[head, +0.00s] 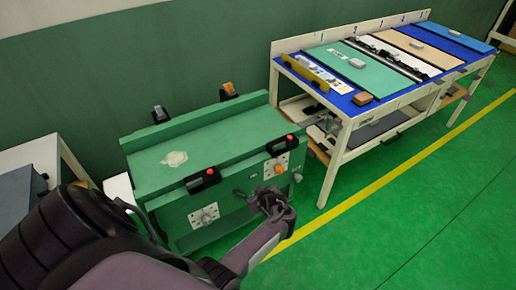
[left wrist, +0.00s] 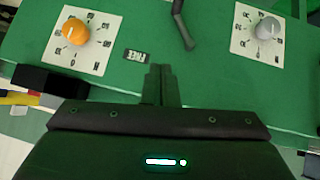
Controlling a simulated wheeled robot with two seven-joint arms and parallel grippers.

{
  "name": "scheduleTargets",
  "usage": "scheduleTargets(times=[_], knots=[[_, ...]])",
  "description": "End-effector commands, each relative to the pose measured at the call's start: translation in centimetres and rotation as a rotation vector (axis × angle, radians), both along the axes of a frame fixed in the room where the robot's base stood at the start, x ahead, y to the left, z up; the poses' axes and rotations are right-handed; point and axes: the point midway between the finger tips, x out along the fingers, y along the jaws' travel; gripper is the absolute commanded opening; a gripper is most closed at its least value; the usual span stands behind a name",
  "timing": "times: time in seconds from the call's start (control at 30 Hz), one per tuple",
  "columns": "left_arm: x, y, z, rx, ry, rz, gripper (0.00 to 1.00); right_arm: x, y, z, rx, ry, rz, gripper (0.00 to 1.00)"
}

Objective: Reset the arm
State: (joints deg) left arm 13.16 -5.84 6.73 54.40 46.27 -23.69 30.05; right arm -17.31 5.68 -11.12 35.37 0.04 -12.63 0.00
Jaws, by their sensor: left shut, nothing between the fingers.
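My left arm (head: 130,245) comes in from the bottom left of the head view. Its left gripper (head: 272,200) hangs in front of the green box's front panel, apart from the knobs. In the left wrist view the two fingers (left wrist: 160,84) are together, with nothing between them. The green box (head: 190,155) carries an orange knob (head: 279,170) and a grey knob (head: 204,217) on dial plates. The orange knob (left wrist: 75,31) and grey knob (left wrist: 268,28) also show in the left wrist view. My right gripper is not in view.
A dark lever (left wrist: 181,25) sticks out between the dials. Black clips with red buttons (head: 202,180) (head: 281,145) sit on the box's front edge. A workbench (head: 340,125) with coloured mats stands to the right. Green floor (head: 420,205) is clear in front.

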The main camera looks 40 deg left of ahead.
Motion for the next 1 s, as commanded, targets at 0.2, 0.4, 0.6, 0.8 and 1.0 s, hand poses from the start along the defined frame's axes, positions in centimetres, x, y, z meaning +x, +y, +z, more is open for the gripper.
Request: scheduleTargets(times=[0.2, 0.4, 0.6, 0.8, 1.0], knots=[[0.0, 0.0, 0.1, 0.0, -0.001, -0.001, 0.0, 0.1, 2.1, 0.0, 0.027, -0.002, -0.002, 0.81], [0.0, 0.0, 0.0, 0.0, -0.001, -0.001, 0.0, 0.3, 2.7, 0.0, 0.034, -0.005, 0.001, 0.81], [-0.1, -0.1, -0.2, 0.001, 0.006, -0.01, 0.0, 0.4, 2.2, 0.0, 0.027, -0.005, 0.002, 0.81], [-4.2, -2.2, -6.2, 0.032, 0.167, -0.251, 0.0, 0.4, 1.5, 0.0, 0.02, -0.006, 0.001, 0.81], [-14.6, -6.8, -16.0, 0.026, 0.431, -0.696, 0.0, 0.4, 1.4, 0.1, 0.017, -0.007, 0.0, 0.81]])
